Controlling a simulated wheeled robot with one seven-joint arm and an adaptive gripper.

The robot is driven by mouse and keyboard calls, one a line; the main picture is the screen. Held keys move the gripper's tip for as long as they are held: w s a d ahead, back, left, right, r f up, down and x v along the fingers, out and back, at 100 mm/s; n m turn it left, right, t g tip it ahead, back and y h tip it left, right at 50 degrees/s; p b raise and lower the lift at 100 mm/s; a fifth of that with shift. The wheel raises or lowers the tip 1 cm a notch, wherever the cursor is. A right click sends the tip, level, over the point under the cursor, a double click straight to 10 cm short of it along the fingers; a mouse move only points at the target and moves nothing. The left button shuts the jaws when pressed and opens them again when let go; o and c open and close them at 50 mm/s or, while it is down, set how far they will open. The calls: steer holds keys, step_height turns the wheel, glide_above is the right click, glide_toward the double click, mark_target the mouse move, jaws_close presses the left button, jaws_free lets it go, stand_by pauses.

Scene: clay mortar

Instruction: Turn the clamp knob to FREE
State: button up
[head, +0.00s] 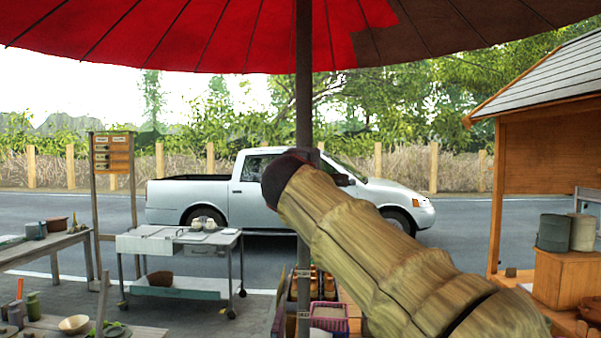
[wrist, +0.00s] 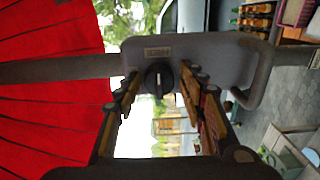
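The black round clamp knob (wrist: 158,79) sits on a grey clamp plate (wrist: 210,55) on the umbrella pole (wrist: 60,69) in the wrist view. A small tan label (wrist: 158,52) is on the plate just above the knob; its lettering is too small to read. My gripper (wrist: 160,73) is open, with one finger on each side of the knob and visible gaps between. Whether the fingertips reach around the knob in depth is unclear. In the head view, the pole (head: 304,100) is visible, but the clamp, knob and gripper cannot be made out behind my arm.
A grey bent handle (wrist: 262,75) extends from the clamp plate's right side. The red umbrella canopy (head: 240,35) spreads overhead. A metal cart (head: 180,245) stands left of the pole, a pink crate (head: 329,318) near its foot, and a wooden stall (head: 545,170) at right.

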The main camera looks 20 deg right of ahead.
steer(key=shift+o, duration=0.6)
steer(key=shift+s, duration=0.1)
steer(key=v, duration=1.2)
